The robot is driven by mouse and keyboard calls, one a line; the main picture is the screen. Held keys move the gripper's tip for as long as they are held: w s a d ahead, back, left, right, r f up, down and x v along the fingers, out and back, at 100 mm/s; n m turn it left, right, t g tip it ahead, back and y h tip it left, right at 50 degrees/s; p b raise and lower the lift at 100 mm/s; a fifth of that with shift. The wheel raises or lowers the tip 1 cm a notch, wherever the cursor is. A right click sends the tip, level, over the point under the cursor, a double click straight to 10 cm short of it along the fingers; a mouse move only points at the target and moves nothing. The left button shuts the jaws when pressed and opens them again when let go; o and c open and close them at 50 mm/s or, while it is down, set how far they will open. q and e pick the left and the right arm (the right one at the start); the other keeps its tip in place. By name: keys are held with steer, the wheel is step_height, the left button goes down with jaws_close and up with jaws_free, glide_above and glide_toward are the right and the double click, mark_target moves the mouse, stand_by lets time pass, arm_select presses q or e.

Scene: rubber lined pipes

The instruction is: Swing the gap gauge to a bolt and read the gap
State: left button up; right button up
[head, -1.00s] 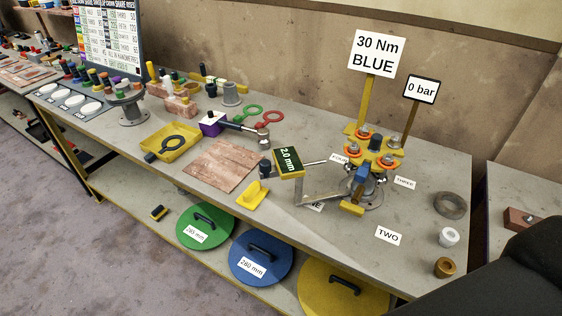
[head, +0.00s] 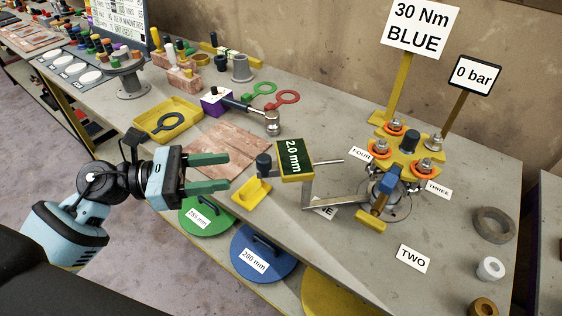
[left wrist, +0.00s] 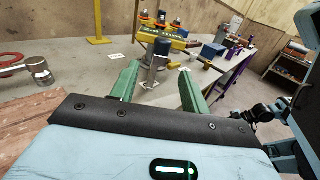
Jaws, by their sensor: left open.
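The gap gauge has a dark display reading 2.0 mm (head: 293,157) in a yellow frame, on a grey bent arm by the flange. A dark knob (head: 264,163) stands at its left end. The flange (head: 410,160) has a yellow plate, bolts with orange rings and labels FOUR (head: 361,154), THREE (head: 438,189) and TWO (head: 414,258); another label is partly covered by the gauge arm. My left gripper (head: 228,172) is open and empty, left of the knob and apart from it. In the left wrist view a dark knob (left wrist: 161,49) shows ahead between the open fingers.
A yellow wedge-shaped piece (head: 252,190) lies just below the knob. A reddish sheet (head: 226,146), yellow tray (head: 170,120) and hammer-like tool (head: 272,124) lie to the left. Signs read 30 Nm BLUE (head: 420,25) and 0 bar (head: 474,75). Rings lie at the right end.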

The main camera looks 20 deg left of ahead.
arm_select(q)
steer(key=shift+r, duration=0.1)
arm_select(e)
steer(key=shift+r, duration=0.1)
arm_select(q)
steer(key=p+x, duration=0.2)
steer(key=x, duration=0.5)
steer(key=shift+w+d, duration=0.1)
steer(key=shift+d, duration=0.2)
arm_select(e)
steer(key=shift+w+d+r, duration=0.1)
steer(key=shift+w+r, duration=0.05)
steer(key=shift+r, duration=0.4)
steer(key=shift+w+d+r, duration=0.1)
steer(key=shift+r, duration=0.45)
arm_select(q)
jaws_close()
arm_select(e)
steer(key=shift+w+r+t, duration=0.25)
steer(key=shift+w+t, duration=0.05)
steer(key=shift+w, duration=0.1)
